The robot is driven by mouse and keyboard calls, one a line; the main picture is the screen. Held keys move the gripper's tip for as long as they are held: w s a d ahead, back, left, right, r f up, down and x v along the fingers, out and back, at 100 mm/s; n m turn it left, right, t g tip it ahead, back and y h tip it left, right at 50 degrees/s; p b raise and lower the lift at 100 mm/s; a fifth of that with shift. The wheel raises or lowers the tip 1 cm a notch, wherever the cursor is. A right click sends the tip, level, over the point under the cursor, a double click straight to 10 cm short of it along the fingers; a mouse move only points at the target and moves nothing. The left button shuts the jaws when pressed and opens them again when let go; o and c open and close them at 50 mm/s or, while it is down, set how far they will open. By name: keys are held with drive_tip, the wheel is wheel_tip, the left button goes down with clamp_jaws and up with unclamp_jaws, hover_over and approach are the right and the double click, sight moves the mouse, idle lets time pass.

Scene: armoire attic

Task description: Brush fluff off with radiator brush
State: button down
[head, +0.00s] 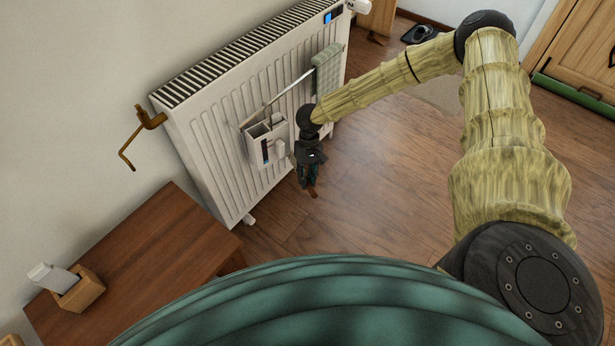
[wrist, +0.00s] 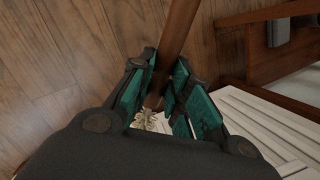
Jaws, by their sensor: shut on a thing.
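My gripper (head: 311,184) hangs beside the front of the white radiator (head: 215,150), pointing down over the floor. In the wrist view its teal-padded fingers (wrist: 163,98) are shut on a brown wooden handle (wrist: 178,35), which I take to be the radiator brush. The handle runs out past the top edge of that view. A pale, ragged tuft (wrist: 148,121) shows between the fingers near the palm; I cannot tell whether it is bristles or fluff. The brush head is not clearly visible in the head view.
A white caddy (head: 255,150) hangs on the radiator front, beside my gripper. A pale rod (head: 288,88) slants above it, near a grey-green towel (head: 327,72). A brass crank (head: 147,118) sticks out at the left. A wooden table (head: 150,245) stands front left. Floor right of the gripper is clear.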

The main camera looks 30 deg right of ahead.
drive_tip(key=shift+s+a, duration=0.3)
drive_tip(key=shift+a, duration=0.1)
drive_tip(key=shift+a, duration=0.5)
drive_tip(key=shift+a, duration=0.1)
drive_tip(key=shift+s+a+p, duration=0.3)
drive_tip(key=shift+a, duration=0.2)
